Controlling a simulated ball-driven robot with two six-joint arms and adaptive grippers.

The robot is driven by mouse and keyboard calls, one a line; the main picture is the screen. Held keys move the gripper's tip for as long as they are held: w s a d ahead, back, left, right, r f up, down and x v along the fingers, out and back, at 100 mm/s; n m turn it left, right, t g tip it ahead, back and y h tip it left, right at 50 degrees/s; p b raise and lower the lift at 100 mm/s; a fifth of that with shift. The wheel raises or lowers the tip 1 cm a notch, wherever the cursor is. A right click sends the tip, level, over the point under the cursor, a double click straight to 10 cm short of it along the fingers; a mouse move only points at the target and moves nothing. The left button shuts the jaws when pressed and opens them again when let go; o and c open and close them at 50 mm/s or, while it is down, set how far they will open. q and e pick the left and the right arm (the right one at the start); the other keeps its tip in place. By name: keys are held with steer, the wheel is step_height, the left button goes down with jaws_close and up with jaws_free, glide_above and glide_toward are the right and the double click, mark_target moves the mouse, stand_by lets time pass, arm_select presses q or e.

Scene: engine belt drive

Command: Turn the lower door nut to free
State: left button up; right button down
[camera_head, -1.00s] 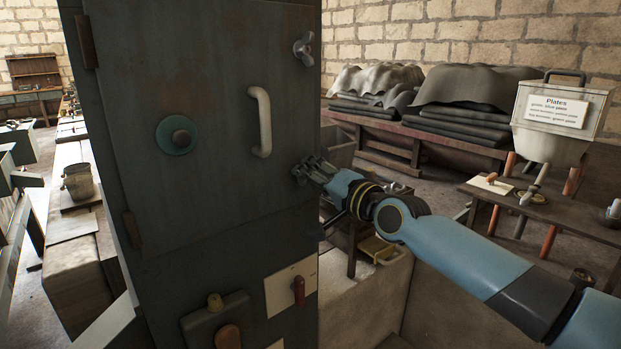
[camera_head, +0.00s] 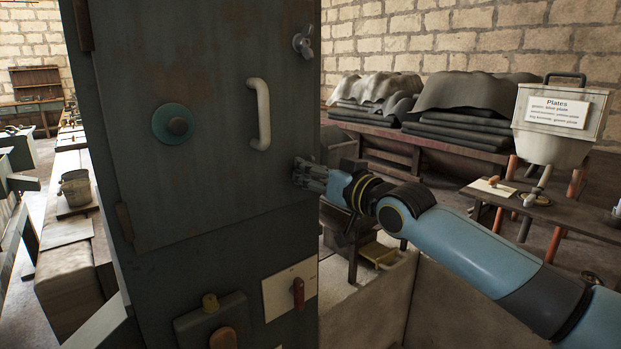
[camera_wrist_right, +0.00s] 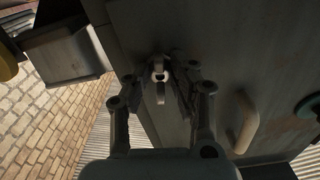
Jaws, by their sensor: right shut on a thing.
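The lower door nut (camera_wrist_right: 159,76) is a grey metal wing nut at the edge of the dark cabinet door (camera_head: 215,185). In the right wrist view it sits between the fingertips of my right gripper (camera_wrist_right: 159,68), with one wing standing out toward the camera. In the head view my right gripper (camera_head: 303,172) is at the door's right edge and hides the nut. It is shut on the nut. The upper wing nut (camera_head: 303,42) shows higher on the same edge, with nothing touching it. My left gripper is not in view.
A pale door handle (camera_head: 260,113) and a round teal knob (camera_head: 174,123) stand out from the door. Below are a red switch (camera_head: 298,293) and a control box. A bench with dark sheets (camera_head: 465,100) and a table with a Plates bin (camera_head: 560,120) stand at right.

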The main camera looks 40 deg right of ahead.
steer(key=shift+f+n+b, duration=0.1)
steer(key=shift+n+b, duration=0.35)
steer(key=shift+n, duration=0.45)
steer(key=c, duration=1.1)
jaws_free()
steer(key=shift+s+d, duration=0.15)
steer(key=shift+s, duration=1.85)
steer(key=shift+s+d, duration=0.15)
steer(key=shift+s, duration=1.8)
steer(key=shift+s+d, duration=0.15)
steer(key=shift+s, duration=1.85)
